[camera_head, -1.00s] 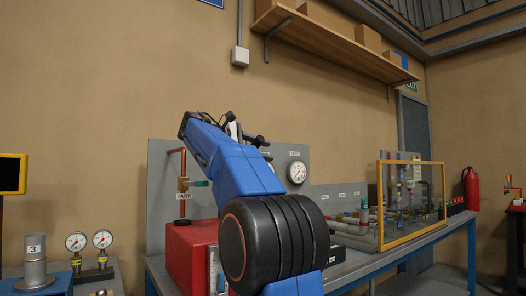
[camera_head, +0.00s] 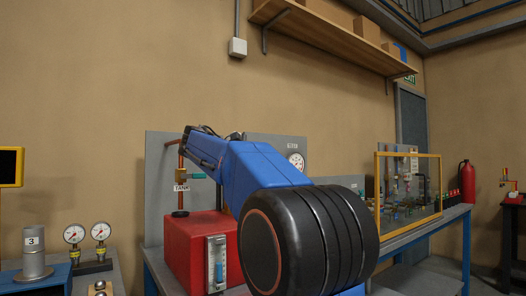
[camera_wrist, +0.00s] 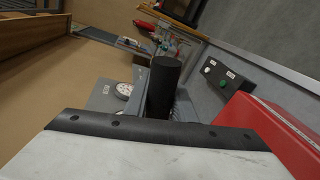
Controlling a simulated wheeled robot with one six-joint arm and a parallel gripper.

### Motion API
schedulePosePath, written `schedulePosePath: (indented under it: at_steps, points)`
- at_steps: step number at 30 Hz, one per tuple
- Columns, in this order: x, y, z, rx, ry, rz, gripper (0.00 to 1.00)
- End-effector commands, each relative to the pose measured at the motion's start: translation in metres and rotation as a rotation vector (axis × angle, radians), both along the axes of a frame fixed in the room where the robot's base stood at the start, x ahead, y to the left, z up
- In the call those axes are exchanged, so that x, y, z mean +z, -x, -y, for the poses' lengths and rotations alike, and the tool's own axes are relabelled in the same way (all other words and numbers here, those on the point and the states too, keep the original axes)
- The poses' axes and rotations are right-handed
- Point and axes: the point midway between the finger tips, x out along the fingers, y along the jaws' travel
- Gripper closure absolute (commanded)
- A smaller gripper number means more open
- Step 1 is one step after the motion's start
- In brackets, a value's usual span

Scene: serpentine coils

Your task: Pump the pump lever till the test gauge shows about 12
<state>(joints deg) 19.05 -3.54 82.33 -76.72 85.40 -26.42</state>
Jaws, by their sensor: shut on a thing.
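The pump lever's black round grip (camera_wrist: 163,85) stands up in the middle of the wrist view. My gripper (camera_wrist: 160,125) is shut on the lever; its pale body with a black edge fills the bottom of that view and hides the rest of the hold. In the head view my blue arm hides lever and gripper. The white round test gauge (camera_head: 297,160) shows on the grey panel under its label, just above my arm. It also shows tilted in the wrist view (camera_wrist: 124,90). Its needle is too small to read.
The red tank (camera_head: 190,250) with a sight glass (camera_head: 217,262) stands left of my arm. A yellow-framed guard (camera_head: 409,154) over pipework stands to the right. Two small gauges (camera_head: 87,233) and a metal weight (camera_head: 33,258) stand at far left.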

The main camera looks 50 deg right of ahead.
Motion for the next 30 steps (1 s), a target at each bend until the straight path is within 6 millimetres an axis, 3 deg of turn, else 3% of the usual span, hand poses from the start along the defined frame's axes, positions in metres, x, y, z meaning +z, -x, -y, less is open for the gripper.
schedulePosePath:
  at_steps: [6,12,30]
  points:
    - [-0.037,0.006,-0.002,0.0,0.031,0.128,1.0]
    - [-0.06,0.007,-0.002,0.0,0.051,0.214,1.0]
    - [-0.077,0.007,-0.002,-0.004,0.056,0.258,1.0]
